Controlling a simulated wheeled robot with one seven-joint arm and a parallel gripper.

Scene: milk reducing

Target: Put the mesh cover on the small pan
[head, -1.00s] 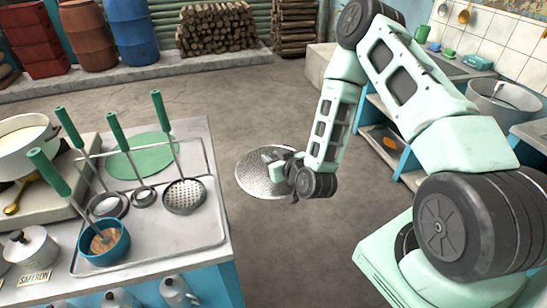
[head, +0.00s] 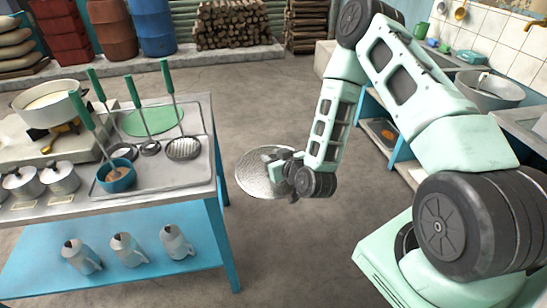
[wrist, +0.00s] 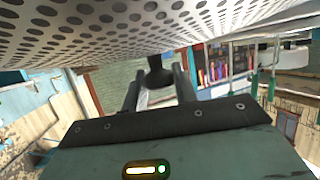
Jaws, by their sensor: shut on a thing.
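My gripper (head: 290,172) is shut on the mesh cover (head: 256,170), a round grey perforated disc held over the open floor right of the table. In the wrist view the cover's holed underside or face (wrist: 110,28) fills the top, and the two fingers (wrist: 160,88) close around a dark knob-like part. A cream pan (head: 48,103) with white liquid stands at the far left on a pale stove block. A wide grey pan (head: 490,92) stands on the right counter. I cannot tell which of these is the small pan.
The table (head: 208,190) on the left holds a tray with green-handled ladles, a skimmer, a blue bowl (head: 116,178) and lidded pots. Metal jugs (head: 125,248) stand on its blue lower shelf. The right counter has blue legs. Floor between them is clear.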

